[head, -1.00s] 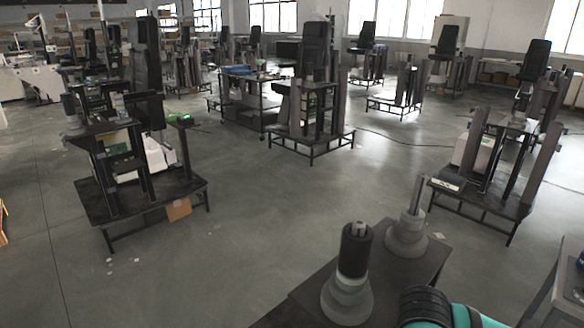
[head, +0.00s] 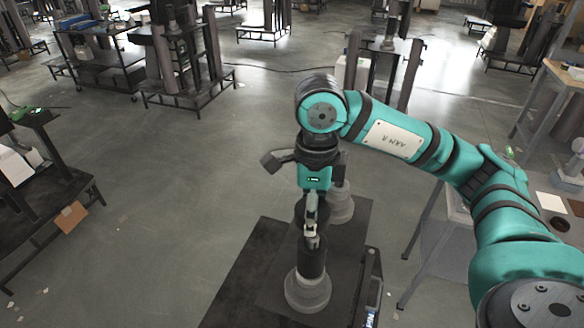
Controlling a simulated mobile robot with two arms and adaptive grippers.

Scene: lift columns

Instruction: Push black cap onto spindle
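The near spindle stands on a grey stepped base (head: 307,291) in the lower middle of the head view. A black cap (head: 312,262) sits around it, above the base. My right arm comes in from the right, and its gripper (head: 311,238) points down at the top of the cap. The gripper overlaps the cap's top and hides the spindle tip. I cannot tell whether the fingers touch the cap or are open or shut. A second grey spindle base (head: 340,205) stands just behind, its upper part hidden by my arm. My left gripper is out of view.
Both spindles stand on a dark platform (head: 262,268). A grey table (head: 447,250) is to the right. A black stand with a low platform (head: 50,205) is at the left. Open concrete floor (head: 190,165) lies between them.

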